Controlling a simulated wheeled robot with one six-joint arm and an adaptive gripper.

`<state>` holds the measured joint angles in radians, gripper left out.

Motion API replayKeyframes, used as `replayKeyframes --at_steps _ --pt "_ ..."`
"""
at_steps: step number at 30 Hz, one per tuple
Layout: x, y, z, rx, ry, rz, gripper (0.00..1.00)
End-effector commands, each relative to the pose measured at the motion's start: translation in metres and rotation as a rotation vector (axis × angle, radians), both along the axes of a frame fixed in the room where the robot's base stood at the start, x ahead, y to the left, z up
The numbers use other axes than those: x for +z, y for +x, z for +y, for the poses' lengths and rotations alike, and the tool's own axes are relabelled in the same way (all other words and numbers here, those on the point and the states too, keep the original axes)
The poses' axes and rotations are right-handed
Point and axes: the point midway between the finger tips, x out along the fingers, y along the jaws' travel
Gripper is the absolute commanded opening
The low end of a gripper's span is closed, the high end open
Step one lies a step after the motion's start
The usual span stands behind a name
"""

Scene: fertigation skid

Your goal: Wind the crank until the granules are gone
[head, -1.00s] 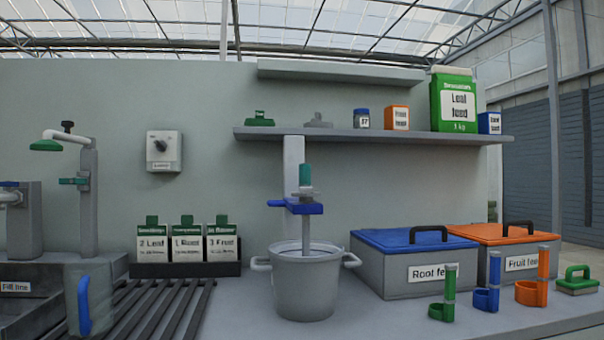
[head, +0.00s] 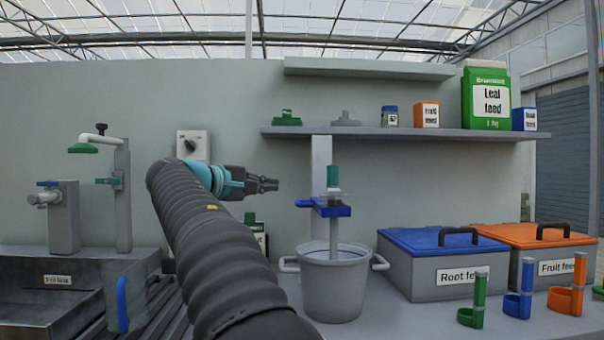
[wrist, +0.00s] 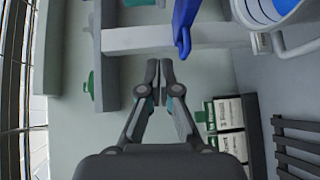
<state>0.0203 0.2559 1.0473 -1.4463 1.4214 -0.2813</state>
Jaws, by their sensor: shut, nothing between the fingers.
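The crank's upright green grip (head: 333,176) stands above a blue bracket (head: 332,208) on a grey post. A grey shaft (head: 334,232) runs down from it into a grey pot (head: 332,285) with two side handles. My gripper (head: 276,184) is shut and empty, left of the green grip and apart from it, at about its height. In the wrist view my gripper (wrist: 159,72) shows its fingers together, with the blue bracket arm (wrist: 183,28) beyond. The pot's rim (wrist: 277,17) shows at the top right, with blue inside. I cannot make out granules.
A shelf (head: 400,133) with packets runs behind, above the crank. Blue-lidded (head: 440,240) and orange-lidded (head: 530,236) bins stand right of the pot, with scoops in front. A sink (head: 60,300) and tap are at left. My arm hides part of the labelled packs (wrist: 225,115).

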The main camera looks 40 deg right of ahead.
Motion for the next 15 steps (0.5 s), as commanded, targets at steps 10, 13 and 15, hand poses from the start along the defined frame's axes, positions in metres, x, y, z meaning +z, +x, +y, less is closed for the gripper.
replayKeyframes --at_steps 10,13,15 --pt "0.021 0.008 -0.016 -0.059 -0.082 -0.007 0.0" --pt "0.021 0.009 -0.031 -0.06 -0.081 -0.008 0.0" --pt "0.021 0.01 -0.044 -0.06 -0.08 -0.007 0.0"
